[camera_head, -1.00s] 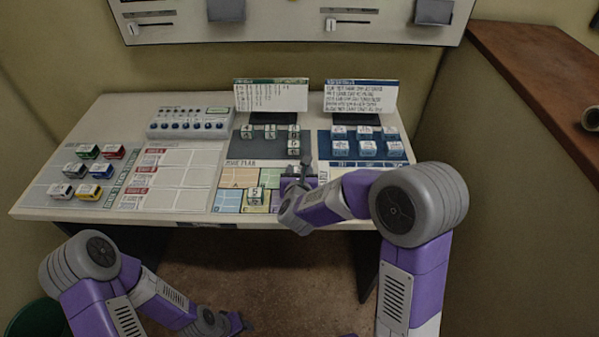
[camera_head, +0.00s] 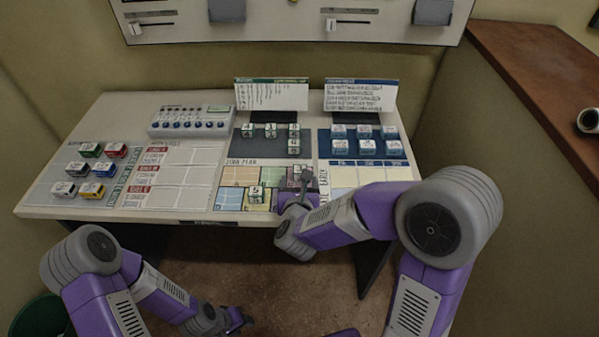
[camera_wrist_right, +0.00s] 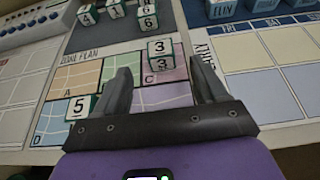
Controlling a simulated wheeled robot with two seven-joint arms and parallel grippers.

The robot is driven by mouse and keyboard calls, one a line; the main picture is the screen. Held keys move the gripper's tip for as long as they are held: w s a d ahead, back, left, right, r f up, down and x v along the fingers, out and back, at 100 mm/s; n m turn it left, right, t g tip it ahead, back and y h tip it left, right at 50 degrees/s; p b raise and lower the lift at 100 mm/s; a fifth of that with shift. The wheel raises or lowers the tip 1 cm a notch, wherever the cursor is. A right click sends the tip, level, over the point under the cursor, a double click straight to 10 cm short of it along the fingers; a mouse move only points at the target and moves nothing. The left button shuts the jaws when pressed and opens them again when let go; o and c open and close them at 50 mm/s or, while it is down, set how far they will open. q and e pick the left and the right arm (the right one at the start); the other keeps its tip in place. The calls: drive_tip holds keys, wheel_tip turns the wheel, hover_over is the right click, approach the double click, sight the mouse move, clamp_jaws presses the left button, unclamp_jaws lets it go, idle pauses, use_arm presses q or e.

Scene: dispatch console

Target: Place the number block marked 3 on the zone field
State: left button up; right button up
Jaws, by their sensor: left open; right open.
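The number block marked 3 (camera_wrist_right: 160,55) stands upright in the pink field C of the zone plan (camera_wrist_right: 86,76) in the right wrist view. My right gripper (camera_wrist_right: 160,72) is open, its fingers pointing at the block, one to each side in the picture. Nothing is clamped between them. In the head view, my right gripper (camera_head: 303,184) is over the right part of the zone plan (camera_head: 238,174) and hides much of that area. My left gripper (camera_head: 238,319) is open and empty, low in front of the desk.
Blue blocks (camera_head: 366,147) are to the right, coloured blocks (camera_head: 92,168) at the left. Two sign cards (camera_head: 271,94) stand at the back.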

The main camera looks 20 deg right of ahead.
drive_tip(key=shift+v, duration=1.95)
